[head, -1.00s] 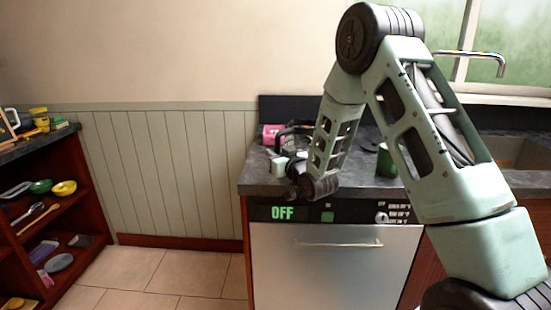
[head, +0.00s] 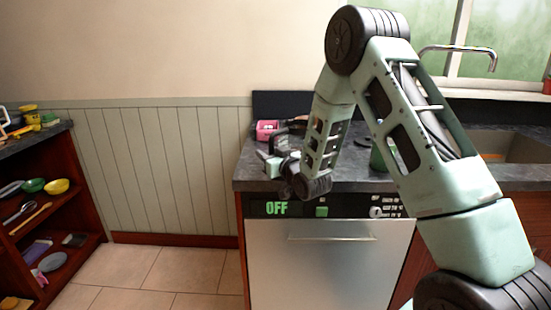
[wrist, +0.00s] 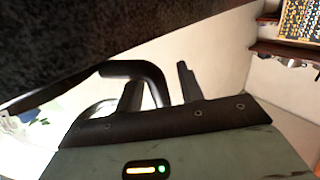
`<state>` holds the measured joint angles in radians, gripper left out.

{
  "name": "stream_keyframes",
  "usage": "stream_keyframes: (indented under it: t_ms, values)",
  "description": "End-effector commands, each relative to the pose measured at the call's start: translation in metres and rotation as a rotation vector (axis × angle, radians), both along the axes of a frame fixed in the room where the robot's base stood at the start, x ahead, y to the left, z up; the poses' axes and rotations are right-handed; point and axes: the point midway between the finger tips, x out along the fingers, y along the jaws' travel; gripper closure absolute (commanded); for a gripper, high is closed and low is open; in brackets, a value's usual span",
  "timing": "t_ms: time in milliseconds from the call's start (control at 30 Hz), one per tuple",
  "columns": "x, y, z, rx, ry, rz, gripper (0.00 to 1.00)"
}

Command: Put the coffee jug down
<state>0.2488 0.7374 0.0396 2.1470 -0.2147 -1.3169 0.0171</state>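In the wrist view my gripper (wrist: 158,88) has its two dark fingers apart, one on each side of the coffee jug's black handle (wrist: 140,68). Gaps show between the handle and both fingers. A pale, shiny part at the left may be the jug's body; much of it is cut off or hidden. In the head view my gripper (head: 270,160) is low over the front left of the dark counter (head: 350,179). Dark shapes by it blend with the jug, so contact with the counter is unclear there.
A pink object (head: 266,130) stands at the counter's back left. A green cup (head: 378,158) is partly behind my arm. The sink (head: 510,146) and tap (head: 470,49) are at right. An appliance (head: 325,260) reading OFF is below the counter. A shelf (head: 75,190) stands at far left.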

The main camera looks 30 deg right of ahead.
Motion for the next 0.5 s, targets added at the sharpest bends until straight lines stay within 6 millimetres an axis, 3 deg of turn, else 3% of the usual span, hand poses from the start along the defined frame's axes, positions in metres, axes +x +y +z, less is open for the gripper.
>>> stream_keyframes:
  t_ms: [167,500]
  values:
    - [-0.025,0.0,-0.001,0.0,0.001,-0.001,0.62]
    - [-0.095,0.001,-0.001,0.001,0.001,-0.002,0.62]
